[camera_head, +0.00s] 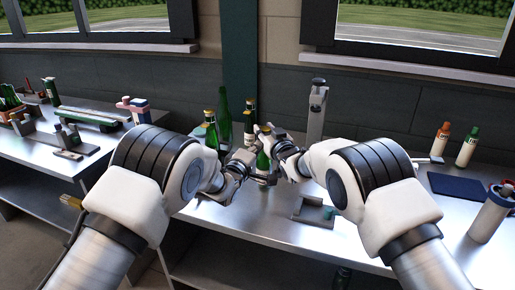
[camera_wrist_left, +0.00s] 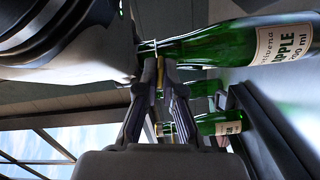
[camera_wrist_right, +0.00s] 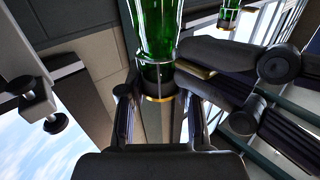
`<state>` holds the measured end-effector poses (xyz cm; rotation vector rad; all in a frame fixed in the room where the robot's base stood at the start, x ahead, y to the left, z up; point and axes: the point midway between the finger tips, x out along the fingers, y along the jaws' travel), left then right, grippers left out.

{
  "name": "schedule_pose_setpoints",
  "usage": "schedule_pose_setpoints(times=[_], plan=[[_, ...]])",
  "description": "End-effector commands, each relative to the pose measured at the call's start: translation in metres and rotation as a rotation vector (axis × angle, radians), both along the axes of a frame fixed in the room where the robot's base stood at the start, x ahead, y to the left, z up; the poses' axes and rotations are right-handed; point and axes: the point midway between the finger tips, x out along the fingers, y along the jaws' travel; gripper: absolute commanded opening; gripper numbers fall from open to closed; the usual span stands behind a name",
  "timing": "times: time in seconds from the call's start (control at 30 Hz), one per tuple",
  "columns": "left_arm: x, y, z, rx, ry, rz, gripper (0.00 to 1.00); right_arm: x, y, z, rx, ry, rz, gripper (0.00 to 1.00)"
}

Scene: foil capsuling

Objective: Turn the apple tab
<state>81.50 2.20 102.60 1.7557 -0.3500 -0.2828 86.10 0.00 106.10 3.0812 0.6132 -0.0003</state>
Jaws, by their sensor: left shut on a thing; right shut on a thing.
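The green apple bottle (camera_head: 263,161) stands upright between my grippers. Its cream APPLE label (camera_wrist_left: 285,43) shows in the left wrist view, and a gold band (camera_wrist_right: 158,98) at its top end shows in the right wrist view. My left gripper (camera_wrist_left: 160,68) is nearly closed beside the neck; a thin yellowish piece, seemingly the apple tab (camera_wrist_left: 159,76), is between its fingertips. My right gripper (camera_wrist_right: 160,100) has its fingers on either side of the bottle's top end, around the neck; the exact contact is partly hidden.
Other green bottles (camera_head: 224,115) stand just behind. A small grey tray (camera_head: 312,212) lies in front of the right gripper, and a tall grey stand (camera_head: 317,110) rises behind it. Two capped bottles (camera_head: 441,140), a dark blue mat (camera_head: 456,187) and a white canister (camera_head: 491,212) are on the right.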

Motion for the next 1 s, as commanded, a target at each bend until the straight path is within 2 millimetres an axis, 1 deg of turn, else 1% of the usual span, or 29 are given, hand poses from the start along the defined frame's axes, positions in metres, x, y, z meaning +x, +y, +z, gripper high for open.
schedule_pose_setpoints(times=[0.03, 0.2, 0.4, 0.9, 0.93, 0.97, 1.0], plan=[[0.0009, 0.0026, -0.0005, -0.032, 0.014, 0.006, 0.0, 0.0001, -0.0008, -0.0001, 0.001, 0.0, -0.001, 0.0], [0.001, 0.0029, -0.0009, -0.121, 0.051, 0.006, 0.0, 0.0002, -0.0009, 0.0, 0.001, 0.0, -0.001, 0.0], [0.001, 0.0031, -0.0012, -0.18, 0.076, 0.007, 0.0, 0.0002, -0.0009, 0.0, 0.001, 0.0, -0.001, 0.0], [0.001, 0.0034, -0.0014, -0.199, 0.084, 0.008, 0.0, 0.0002, -0.0011, 0.0003, 0.001, 0.0, -0.002, 0.0], [0.001, 0.0035, -0.0014, -0.199, 0.084, 0.008, 0.13, 0.0002, -0.0011, 0.0003, 0.001, 0.0, -0.002, 0.0], [0.001, 0.0034, -0.0014, -0.199, 0.084, 0.007, 0.17, 0.0002, -0.0011, 0.0003, 0.001, 0.0, -0.002, 0.0], [0.001, 0.0031, -0.0013, -0.198, 0.084, 0.007, 0.17, 0.0002, -0.001, 0.0003, 0.0, 0.0, -0.001, 0.0]])
